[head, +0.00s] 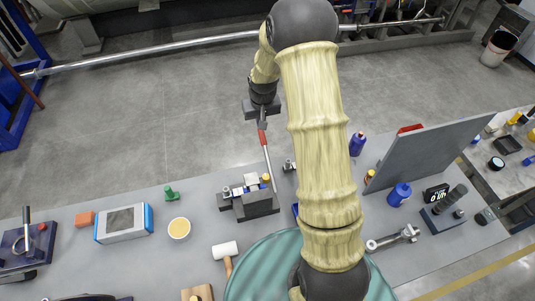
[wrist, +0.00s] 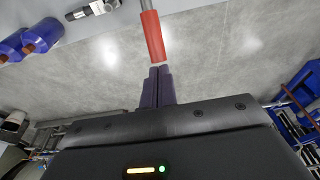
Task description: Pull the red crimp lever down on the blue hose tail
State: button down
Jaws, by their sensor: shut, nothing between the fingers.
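The crimp lever has a red grip (head: 262,137) and a grey shaft. It rises steeply from a dark crimp fixture (head: 258,207) on the grey bench. Small blue, white and yellow parts sit on the fixture; I cannot tell which is the hose tail. My gripper (head: 262,121) is at the free end of the red grip, above and beyond the fixture. In the wrist view its fingers (wrist: 158,72) are shut with nothing between them, and the red grip (wrist: 152,36) ends right at their tips. I cannot tell whether they touch it.
A blue bottle (head: 357,144) and a grey upright panel (head: 425,152) are to the right. The floor behind the bench is open.

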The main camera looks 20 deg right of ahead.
dwell(0.4)
jog(key=p+v, duration=0.4)
jog(key=v, duration=0.3)
jog(key=shift+w, duration=0.25)
dwell(0.6)
jog(key=s+a+f+b, duration=0.1)
jog(key=s+b, duration=0.4)
jog(key=s, duration=0.6)
jog(key=s+a+f+b, duration=0.1)
jog(key=s+b, duration=0.5)
jog(key=s, duration=0.5)
jog(key=shift+s+a+f, duration=0.2)
jog(key=shift+a, duration=0.1)
